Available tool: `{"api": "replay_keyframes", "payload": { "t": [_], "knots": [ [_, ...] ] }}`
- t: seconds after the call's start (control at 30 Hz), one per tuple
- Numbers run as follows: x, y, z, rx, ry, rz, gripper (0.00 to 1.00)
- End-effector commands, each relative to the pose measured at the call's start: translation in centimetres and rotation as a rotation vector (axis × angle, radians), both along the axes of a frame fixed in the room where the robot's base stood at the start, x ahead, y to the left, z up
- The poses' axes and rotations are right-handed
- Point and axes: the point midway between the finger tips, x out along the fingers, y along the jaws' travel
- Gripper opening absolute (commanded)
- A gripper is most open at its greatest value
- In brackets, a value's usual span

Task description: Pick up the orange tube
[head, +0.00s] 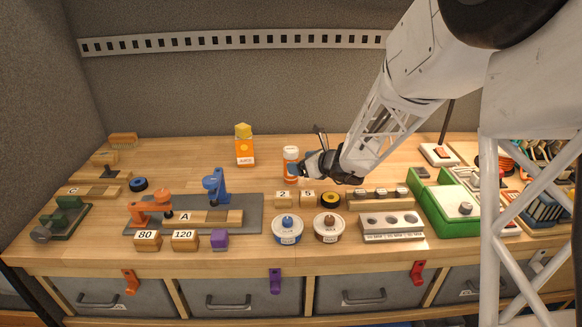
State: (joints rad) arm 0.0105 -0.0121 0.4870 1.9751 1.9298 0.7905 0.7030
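The orange tube (291,167), with a white band and a pale top, stands upright on the wooden bench near the middle of the head view. My gripper (303,169) reaches in from the right, with its dark tip low beside the tube's right side. The tip overlaps the tube's right edge in the picture. I cannot tell whether they touch, or whether the fingers are open or shut around it.
An orange carton (245,152) with a yellow top stands behind left. In front are number blocks 2 (283,199) and 5, a yellow-black roll (330,201) and two round tins. A grey mat (245,228) with clamps lies left, a green tray (428,205) right.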

Motion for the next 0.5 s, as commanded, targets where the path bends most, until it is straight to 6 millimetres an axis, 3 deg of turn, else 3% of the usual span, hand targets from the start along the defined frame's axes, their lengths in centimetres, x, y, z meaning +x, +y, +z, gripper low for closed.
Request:
{"api": "replay_keyframes", "payload": {
  "t": [0.5],
  "knots": [
    [2.7,2.5,-1.2,0.0,0.001,0.001,0.8]
  ]
}}
